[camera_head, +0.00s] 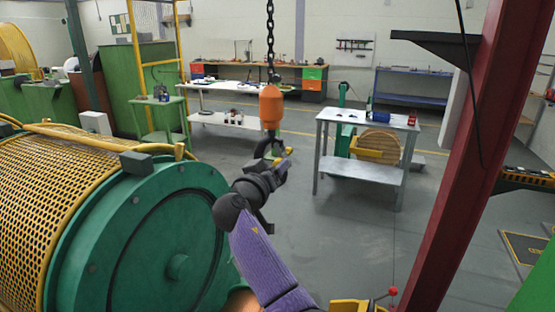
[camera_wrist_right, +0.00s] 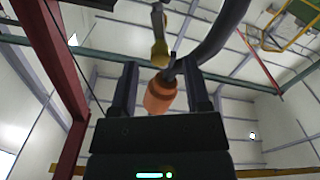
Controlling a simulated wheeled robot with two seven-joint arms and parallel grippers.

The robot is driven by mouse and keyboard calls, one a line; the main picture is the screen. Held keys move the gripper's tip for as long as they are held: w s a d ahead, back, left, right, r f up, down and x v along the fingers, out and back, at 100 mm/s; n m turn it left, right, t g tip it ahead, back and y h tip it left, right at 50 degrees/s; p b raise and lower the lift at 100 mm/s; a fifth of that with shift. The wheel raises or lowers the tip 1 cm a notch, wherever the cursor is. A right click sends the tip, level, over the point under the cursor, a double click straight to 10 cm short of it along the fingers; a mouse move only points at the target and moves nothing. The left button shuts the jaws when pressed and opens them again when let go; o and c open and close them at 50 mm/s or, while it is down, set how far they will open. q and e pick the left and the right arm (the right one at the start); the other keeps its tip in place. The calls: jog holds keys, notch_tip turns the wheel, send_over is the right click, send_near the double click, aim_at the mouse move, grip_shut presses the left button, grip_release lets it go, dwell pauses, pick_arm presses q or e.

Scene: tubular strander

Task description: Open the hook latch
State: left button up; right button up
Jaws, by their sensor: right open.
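An orange hook block (camera_head: 271,107) hangs on a dark chain (camera_head: 270,45) in the middle of the head view. The dark hook (camera_head: 264,146) hangs below it. In the right wrist view the hook (camera_wrist_right: 222,30) curves across the top. The yellowish latch (camera_wrist_right: 160,52) shows beside it, in line with the gap between my fingers. The orange block (camera_wrist_right: 160,96) shows behind that gap. My right gripper (camera_head: 281,162) is open, close to the hook. I cannot tell whether its fingers (camera_wrist_right: 160,68) touch the latch. My left gripper is out of view.
A large green drum with yellow mesh (camera_head: 45,190) fills the left. A red steel column (camera_head: 455,165) stands at the right. A grey table (camera_head: 362,172) and a white bench (camera_head: 230,128) stand behind the hook. Open floor lies between them.

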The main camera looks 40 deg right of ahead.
aim_at(277, 160)
jog(key=shift+x, duration=1.6)
grip_shut()
